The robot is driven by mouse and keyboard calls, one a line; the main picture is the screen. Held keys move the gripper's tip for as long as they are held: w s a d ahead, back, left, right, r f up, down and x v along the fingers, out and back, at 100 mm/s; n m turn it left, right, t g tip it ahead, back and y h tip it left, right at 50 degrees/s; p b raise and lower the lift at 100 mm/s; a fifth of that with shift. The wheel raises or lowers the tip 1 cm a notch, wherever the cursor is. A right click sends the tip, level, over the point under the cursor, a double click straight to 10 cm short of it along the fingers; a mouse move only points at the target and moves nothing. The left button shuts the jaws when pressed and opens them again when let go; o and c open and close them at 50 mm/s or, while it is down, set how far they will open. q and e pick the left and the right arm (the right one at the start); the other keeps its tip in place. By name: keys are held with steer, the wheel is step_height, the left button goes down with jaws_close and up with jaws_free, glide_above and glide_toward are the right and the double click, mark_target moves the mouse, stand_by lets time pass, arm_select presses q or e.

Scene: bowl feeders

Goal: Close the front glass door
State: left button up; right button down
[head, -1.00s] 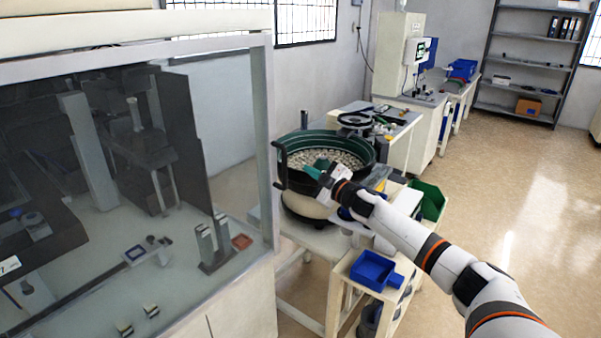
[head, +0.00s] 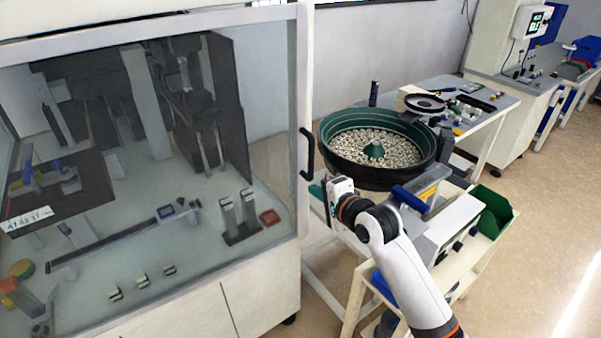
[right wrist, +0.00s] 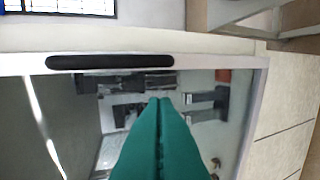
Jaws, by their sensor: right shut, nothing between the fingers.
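The front glass door (head: 150,170) of the cabinet fills the left of the head view, with a pale frame and dark machinery behind the glass. Its black bar handle (head: 307,153) is on the right edge. The door looks flush or nearly so; I cannot tell if a small gap is left. My right gripper (head: 327,187) is beside the door's right edge, just below the handle. In the right wrist view its teal fingers (right wrist: 159,100) are shut and empty, pointing toward the glass, with the handle (right wrist: 110,61) off to one side. My left gripper is out of view.
A green bowl feeder (head: 380,140) full of small parts stands right behind my right arm. A blue-handled item (head: 410,198) and a green bin (head: 494,212) are on the stand beside it. Clear floor (head: 540,230) lies to the right.

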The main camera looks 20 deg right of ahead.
mark_target(292, 171)
steer(key=x, duration=0.3)
steer(key=p+x, duration=0.1)
steer(key=x, duration=0.1)
steer(key=r+x, duration=0.1)
steer(key=x, duration=0.2)
steer(key=shift+w+f, duration=0.15)
steer(key=shift+w, duration=0.75)
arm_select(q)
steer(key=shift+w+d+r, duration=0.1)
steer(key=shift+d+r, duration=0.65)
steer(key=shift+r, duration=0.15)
arm_select(e)
steer(key=shift+f, duration=0.1)
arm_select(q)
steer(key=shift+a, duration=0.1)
arm_select(e)
steer(key=shift+w, duration=0.1)
